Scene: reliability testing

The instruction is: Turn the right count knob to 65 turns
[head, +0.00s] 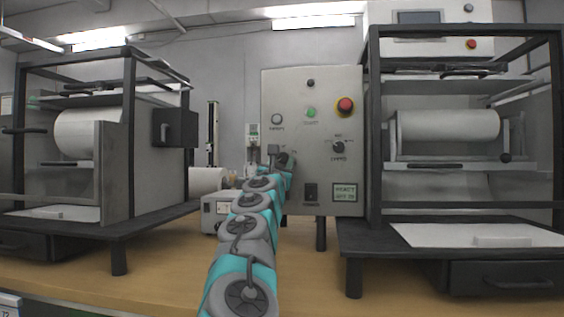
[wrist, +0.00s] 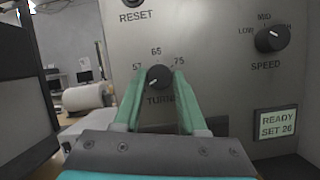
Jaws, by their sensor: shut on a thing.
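The black turns knob (wrist: 159,78) sits on the grey control panel (head: 310,185), with marks around it that include 65 at the top and 75 at the upper right. Its white pointer line seems to point to the lower left, away from the 65. My gripper (wrist: 160,84) has its two green fingers on either side of this knob and is shut on it. The lower part of the knob's label is partly covered by my fingers. A small display (wrist: 275,123) on the panel reads READY, SET 26; it also shows in the head view (head: 344,192).
A speed knob (wrist: 272,39) is up to the right, and a reset button (wrist: 131,2) is above. A red stop button (head: 345,106) and a green button (head: 311,113) sit higher. Framed roller machines (head: 450,125) (head: 90,130) stand at both sides.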

